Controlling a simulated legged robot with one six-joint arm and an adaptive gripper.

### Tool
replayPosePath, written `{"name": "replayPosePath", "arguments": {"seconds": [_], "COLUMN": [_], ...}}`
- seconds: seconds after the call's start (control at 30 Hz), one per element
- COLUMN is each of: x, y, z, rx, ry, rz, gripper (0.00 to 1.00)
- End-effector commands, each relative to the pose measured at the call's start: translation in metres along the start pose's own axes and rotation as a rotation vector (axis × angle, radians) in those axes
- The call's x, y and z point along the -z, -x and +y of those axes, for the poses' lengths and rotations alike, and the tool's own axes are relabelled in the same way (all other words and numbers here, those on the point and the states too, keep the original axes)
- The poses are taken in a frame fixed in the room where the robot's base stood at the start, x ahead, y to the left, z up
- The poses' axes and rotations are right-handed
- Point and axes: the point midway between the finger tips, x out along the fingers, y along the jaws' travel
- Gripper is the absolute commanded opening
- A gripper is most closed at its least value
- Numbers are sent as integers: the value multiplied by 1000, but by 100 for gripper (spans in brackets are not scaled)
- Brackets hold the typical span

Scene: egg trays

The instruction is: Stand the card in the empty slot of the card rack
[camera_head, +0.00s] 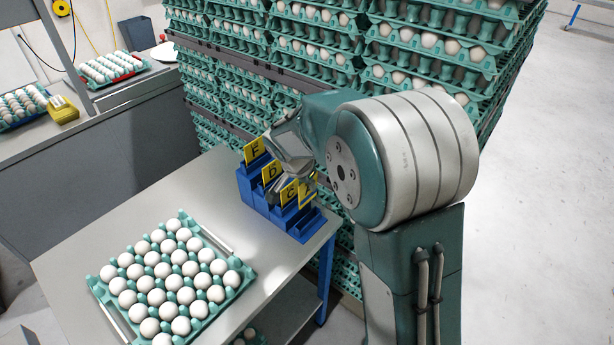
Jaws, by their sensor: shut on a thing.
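The blue card rack (304,230) stands at the far right corner of the grey table. It is stepped and holds yellow cards lettered F (254,150), D (269,172) and C (288,192), upright in a row. My gripper (304,182) is over the front right part of the rack, largely hidden behind my own arm. It is shut on another yellow card (310,192), just right of the C card. Only part of this card shows and its letter cannot be read. I cannot tell whether its lower edge is in a slot or above it.
A teal tray of white eggs (96,285) lies on the near part of the table (190,190). Tall stacks of teal egg trays (225,85) rise close behind the rack. A side counter at left bears more egg trays (110,68) and a yellow object (62,110).

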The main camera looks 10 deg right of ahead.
Motion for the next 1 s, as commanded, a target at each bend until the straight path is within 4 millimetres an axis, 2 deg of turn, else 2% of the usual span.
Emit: {"name": "replayPosePath", "arguments": {"seconds": [0.3, 0.5, 1.0], "x": [-14, -19, -21], "y": [-31, -44, -48], "z": [0, 0, 0], "rx": [-3, -2, 0], "ry": [1, 1, -1], "rz": [-2, -1, 0], "gripper": [0, 0, 0]}}
